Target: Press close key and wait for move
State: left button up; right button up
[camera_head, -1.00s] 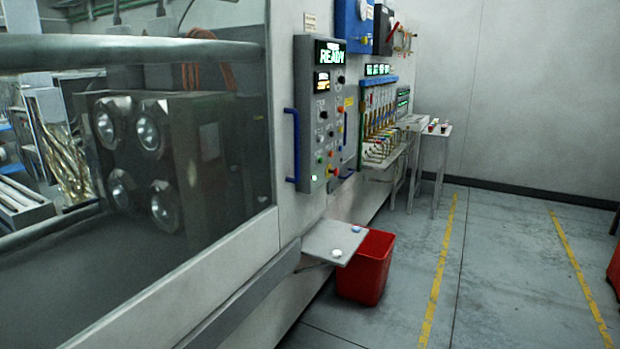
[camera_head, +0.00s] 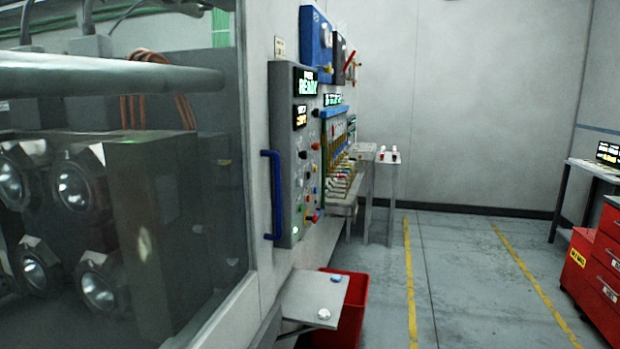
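A grey control panel (camera_head: 284,160) is fixed on the machine's side wall at the centre left. Its upper display (camera_head: 307,82) is lit green and seems to read READY. A smaller orange display (camera_head: 300,116) sits below it. Several small buttons and knobs run down the panel, including a red one and a lit green one near the bottom. Their labels are too small to read, so I cannot tell which is the close key. A blue handle (camera_head: 273,195) stands beside the panel. Neither of my grippers is in view.
A small grey shelf (camera_head: 312,300) with a blue and a white cap-like item juts out below the panel, over a red bin (camera_head: 352,310). A small table (camera_head: 387,160) stands farther back. Red drawers (camera_head: 605,262) stand at right. The floor with yellow lines is clear.

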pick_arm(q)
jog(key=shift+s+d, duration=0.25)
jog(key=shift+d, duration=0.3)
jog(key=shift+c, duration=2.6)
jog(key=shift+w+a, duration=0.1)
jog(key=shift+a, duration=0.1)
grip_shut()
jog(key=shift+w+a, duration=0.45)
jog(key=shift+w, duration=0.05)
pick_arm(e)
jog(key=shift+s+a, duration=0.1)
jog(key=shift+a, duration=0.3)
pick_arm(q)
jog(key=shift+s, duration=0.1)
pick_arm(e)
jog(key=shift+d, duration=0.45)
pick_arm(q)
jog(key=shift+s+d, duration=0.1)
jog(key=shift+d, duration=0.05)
